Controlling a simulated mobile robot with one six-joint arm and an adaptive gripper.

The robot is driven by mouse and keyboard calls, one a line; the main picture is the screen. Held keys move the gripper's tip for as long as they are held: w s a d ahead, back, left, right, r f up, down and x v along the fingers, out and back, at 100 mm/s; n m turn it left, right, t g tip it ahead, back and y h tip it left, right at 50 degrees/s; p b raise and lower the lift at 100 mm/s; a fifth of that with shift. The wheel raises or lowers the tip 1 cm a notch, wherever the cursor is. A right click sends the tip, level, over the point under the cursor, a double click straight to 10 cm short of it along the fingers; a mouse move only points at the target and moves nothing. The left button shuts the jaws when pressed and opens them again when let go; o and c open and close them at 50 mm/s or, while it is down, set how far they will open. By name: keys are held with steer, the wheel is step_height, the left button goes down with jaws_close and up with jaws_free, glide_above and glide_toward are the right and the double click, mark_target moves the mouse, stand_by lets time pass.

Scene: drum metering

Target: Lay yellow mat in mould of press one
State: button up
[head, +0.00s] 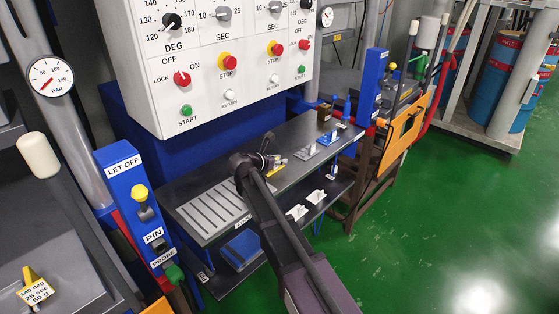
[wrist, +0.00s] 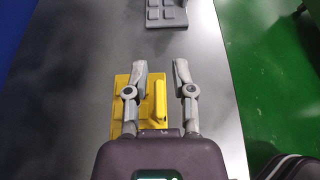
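The yellow mat (wrist: 122,103) lies on the dark bench top. It has a raised yellow bar (wrist: 158,98) on it. My gripper (wrist: 160,65) is open, with its two fingers apart over the mat. The bar stands between the fingers, with a gap to the right finger. In the head view my gripper (head: 268,160) is over the bench and hides most of the mat; a bit of yellow (head: 278,168) shows beside it. A press with dark grey surfaces (head: 70,270) stands at the lower left. I cannot make out the inside of a mould.
A slatted grey rack (head: 212,210) lies on the bench's near end. Grey-blue plates (head: 305,152) lie farther along. White pieces (head: 297,212) sit on the lower shelf. A blue LET OFF post (head: 125,185) and control panel (head: 225,75) border the bench. Green floor (head: 440,200) is clear right.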

steer(key=shift+r, duration=0.15)
stand_by(0.3)
steer(key=shift+s+a+r+p, duration=0.3)
steer(key=shift+s+p, duration=0.1)
steer(key=shift+p, duration=0.05)
steer(key=p+v, duration=0.4)
steer(key=v, duration=0.7)
steer(key=shift+w, duration=0.1)
steer(key=s+d+f+m+g+y, duration=0.1)
steer(key=s+d+f+m+g, duration=0.25)
steer(key=d+m, duration=0.5)
steer(key=s+d+f+m+g+y, duration=0.1)
steer(key=s+d+f+m+g, duration=0.3)
steer(key=d, duration=0.8)
steer(key=s+d+f+m+g+y, duration=0.3)
steer(key=s+d+m+y, duration=0.3)
steer(key=s+d+m, duration=0.5)
steer(key=shift+s+d+f+m, duration=0.35)
steer(key=shift+s+f+m, duration=0.2)
steer(key=shift+m, duration=1.9)
